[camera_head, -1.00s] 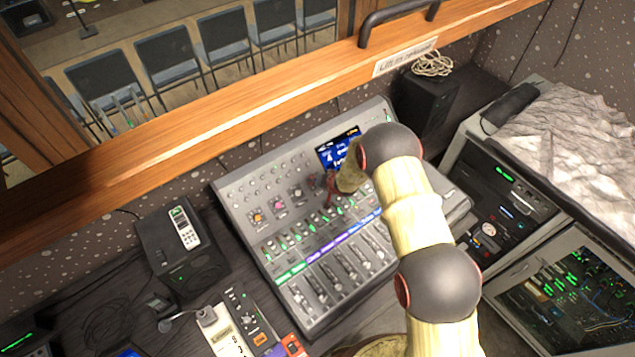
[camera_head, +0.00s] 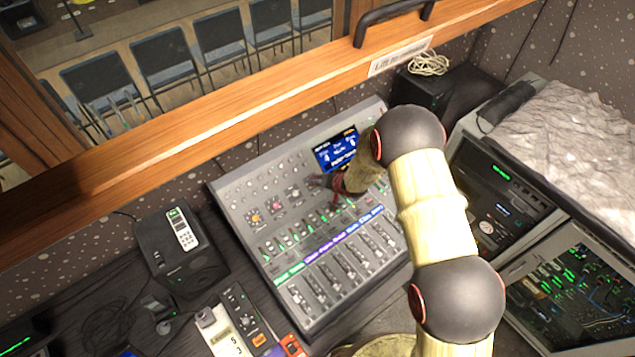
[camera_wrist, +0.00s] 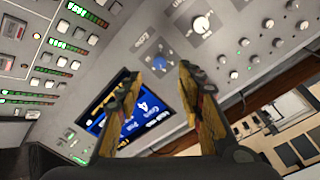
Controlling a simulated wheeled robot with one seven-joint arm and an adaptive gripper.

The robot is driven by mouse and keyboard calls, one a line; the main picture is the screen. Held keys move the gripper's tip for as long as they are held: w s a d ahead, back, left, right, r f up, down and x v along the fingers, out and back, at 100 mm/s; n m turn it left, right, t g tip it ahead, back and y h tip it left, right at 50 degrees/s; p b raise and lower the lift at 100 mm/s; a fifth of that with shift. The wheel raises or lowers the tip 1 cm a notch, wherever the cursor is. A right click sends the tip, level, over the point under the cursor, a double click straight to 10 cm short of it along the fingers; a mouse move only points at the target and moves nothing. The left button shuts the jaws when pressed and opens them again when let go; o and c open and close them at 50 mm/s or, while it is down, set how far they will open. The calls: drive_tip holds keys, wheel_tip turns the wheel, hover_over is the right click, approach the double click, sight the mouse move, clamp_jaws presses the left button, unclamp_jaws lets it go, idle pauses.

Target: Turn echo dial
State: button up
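The dials sit in a row on the grey mixing console (camera_head: 235,205). In the head view my gripper (camera_head: 322,183) is above the console just below the screen, hiding part of the panel.
A lit blue screen (camera_head: 336,150) stands at the console's back, close to my fingers. Faders (camera_head: 335,275) and lit buttons fill the front. A wooden window sill (camera_head: 200,125) runs behind. A black speaker (camera_head: 180,250) stands left; equipment racks (camera_head: 500,195) stand right.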

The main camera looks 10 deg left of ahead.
drive_tip(key=shift+v, duration=2.15)
